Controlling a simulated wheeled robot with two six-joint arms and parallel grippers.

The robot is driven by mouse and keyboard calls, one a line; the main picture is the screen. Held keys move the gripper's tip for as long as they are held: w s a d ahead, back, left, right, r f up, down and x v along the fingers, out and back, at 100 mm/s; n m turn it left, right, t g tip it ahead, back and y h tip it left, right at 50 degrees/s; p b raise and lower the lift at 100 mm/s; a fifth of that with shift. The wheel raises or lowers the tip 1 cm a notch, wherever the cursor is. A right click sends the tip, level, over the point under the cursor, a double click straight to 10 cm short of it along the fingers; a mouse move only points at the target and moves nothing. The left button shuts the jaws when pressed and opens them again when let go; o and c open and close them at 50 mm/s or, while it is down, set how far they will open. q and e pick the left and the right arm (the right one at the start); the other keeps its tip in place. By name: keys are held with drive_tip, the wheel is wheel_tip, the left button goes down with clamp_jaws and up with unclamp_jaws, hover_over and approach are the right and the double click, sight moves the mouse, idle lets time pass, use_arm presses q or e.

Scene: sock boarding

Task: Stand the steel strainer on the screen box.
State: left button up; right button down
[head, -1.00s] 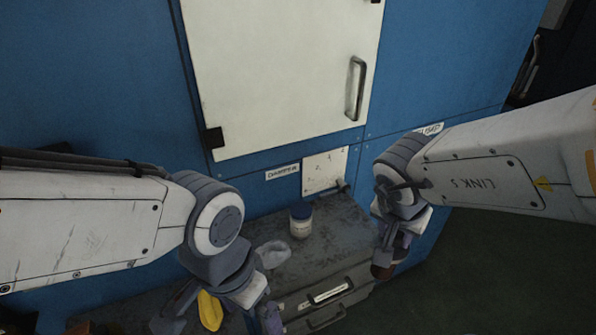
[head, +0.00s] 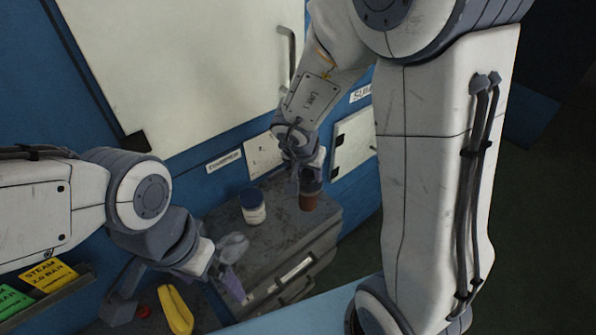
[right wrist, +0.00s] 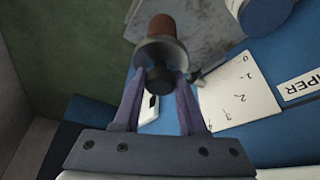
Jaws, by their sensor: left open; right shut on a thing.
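My right gripper (head: 304,182) is shut on a piece with a brown cylindrical end (head: 308,202), which I take for the steel strainer. In the right wrist view, the strainer (right wrist: 165,45) shows a grey metal collar and a dark knob between the fingers (right wrist: 160,80). In the head view its brown end points down, in front of the grey box's far right part. That worn grey box (head: 285,238), apparently the screen box, has handles on its front. Whether the strainer touches it I cannot tell. My left gripper (head: 178,292) is open at lower left.
A white jar with a blue lid (head: 252,207) stands on the box top. A pale grey object (head: 233,247) lies by the box's left edge, close to my left gripper. A yellow object (head: 176,310) is near that gripper's fingers. The blue cabinet wall (head: 205,185) rises behind.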

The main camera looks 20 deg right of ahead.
sight(305, 182)
drive_tip(key=shift+w+f, duration=0.5)
drive_tip(key=shift+w, duration=0.35)
drive_tip(key=shift+f+b, duration=1.3)
drive_tip(key=shift+f, duration=0.7)
drive_tip(key=shift+f, duration=0.2)
drive_tip(key=shift+c, duration=2.3)
unclamp_jaws()
drive_tip(key=shift+r, duration=0.1)
